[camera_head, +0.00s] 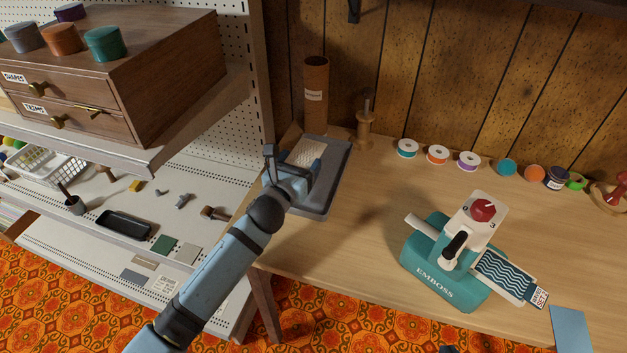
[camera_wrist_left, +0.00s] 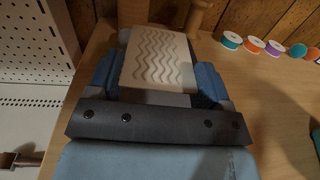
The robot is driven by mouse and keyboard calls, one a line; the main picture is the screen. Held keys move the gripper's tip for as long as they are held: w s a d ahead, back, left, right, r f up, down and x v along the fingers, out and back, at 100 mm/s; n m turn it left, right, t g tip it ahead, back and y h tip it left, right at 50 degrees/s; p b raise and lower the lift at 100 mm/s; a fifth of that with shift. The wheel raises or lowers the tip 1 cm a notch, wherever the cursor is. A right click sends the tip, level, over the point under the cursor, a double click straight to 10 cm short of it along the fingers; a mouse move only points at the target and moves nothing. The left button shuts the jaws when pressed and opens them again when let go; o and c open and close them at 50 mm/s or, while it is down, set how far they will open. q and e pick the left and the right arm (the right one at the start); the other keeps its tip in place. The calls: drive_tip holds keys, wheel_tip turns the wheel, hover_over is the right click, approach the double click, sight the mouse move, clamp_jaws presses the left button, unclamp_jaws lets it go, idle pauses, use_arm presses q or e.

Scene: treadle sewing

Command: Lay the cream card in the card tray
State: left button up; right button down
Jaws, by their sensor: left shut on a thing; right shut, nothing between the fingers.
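The cream card (camera_head: 309,152), embossed with wavy lines, is held in my left gripper (camera_head: 293,164) over the grey card tray (camera_head: 336,177) at the back left of the table. In the left wrist view the card (camera_wrist_left: 158,58) sits between the two blue fingers (camera_wrist_left: 158,84), its pattern facing up. The card looks within the tray's outline; I cannot tell whether it touches the tray floor. The gripper and wrist hide the tray's left part. My right gripper is not clearly in view.
A brown tube (camera_head: 316,92) and a wooden spindle (camera_head: 365,125) stand behind the tray. A teal embosser (camera_head: 440,265) stands to the right, with a wavy plate (camera_head: 503,275). Ribbon spools (camera_head: 438,154) line the back. The table between tray and embosser is clear.

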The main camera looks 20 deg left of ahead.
use_arm(q)
drive_tip(key=o, duration=0.9)
use_arm(e)
drive_tip(key=shift+s+f, duration=0.1)
use_arm(q)
drive_tip(key=shift+s, duration=0.1)
drive_tip(key=s, duration=0.4)
drive_tip(key=s+a+p, duration=0.1)
drive_tip(key=s, duration=0.8)
drive_tip(key=shift+s+a, duration=0.3)
use_arm(e)
drive_tip(key=shift+d, duration=0.15)
